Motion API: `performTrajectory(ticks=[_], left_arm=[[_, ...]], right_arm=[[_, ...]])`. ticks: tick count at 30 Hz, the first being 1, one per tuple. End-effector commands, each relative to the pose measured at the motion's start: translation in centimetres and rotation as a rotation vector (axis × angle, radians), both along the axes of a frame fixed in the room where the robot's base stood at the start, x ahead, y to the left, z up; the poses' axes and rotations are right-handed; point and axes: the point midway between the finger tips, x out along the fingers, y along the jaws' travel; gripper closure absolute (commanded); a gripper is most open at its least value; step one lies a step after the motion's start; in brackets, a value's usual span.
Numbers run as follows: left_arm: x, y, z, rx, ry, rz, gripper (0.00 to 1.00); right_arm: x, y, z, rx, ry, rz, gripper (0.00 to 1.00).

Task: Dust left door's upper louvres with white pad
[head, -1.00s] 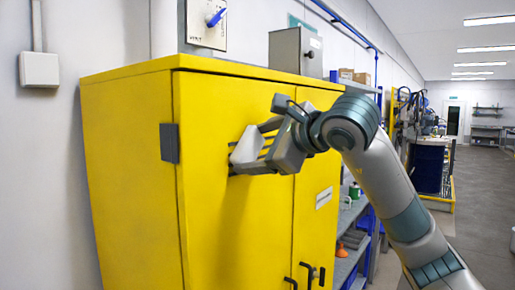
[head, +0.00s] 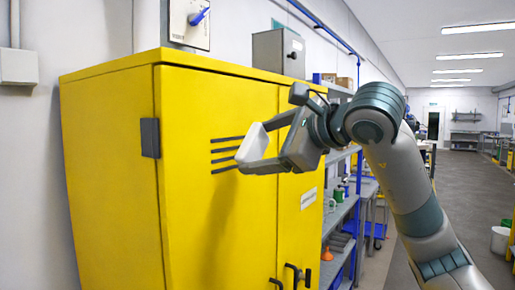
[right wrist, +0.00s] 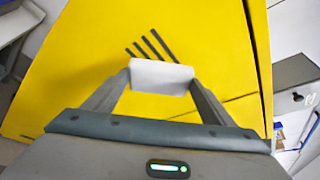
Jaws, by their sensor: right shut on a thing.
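The white pad (head: 252,143) is between the fingers of my right gripper (head: 264,147). The wrist view also shows the pad (right wrist: 160,77) between both fingertips. The left door (head: 215,225) of the yellow cabinet is closed. Its upper louvres (head: 225,155) are several dark horizontal slots near the top. The pad overlaps their right ends in the head view. In the wrist view the louvres (right wrist: 150,46) lie just beyond the pad. I cannot tell whether the pad touches the door. My left gripper is not in view.
The cabinet's right door (head: 300,220) is closed, with dark handles (head: 291,272) low by the door seam. A dark hinge (head: 150,138) sits on the left edge. Shelves (head: 342,215) stand right of the cabinet. The floor farther right is open.

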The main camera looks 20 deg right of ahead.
Motion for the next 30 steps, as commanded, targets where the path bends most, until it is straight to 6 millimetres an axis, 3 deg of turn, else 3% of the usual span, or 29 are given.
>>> performTrajectory(ticks=[30], left_arm=[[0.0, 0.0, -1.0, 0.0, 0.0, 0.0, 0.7]], right_arm=[[-2.4, -1.9, 0.0, -0.001, 0.0, 0.0, 0.41]])
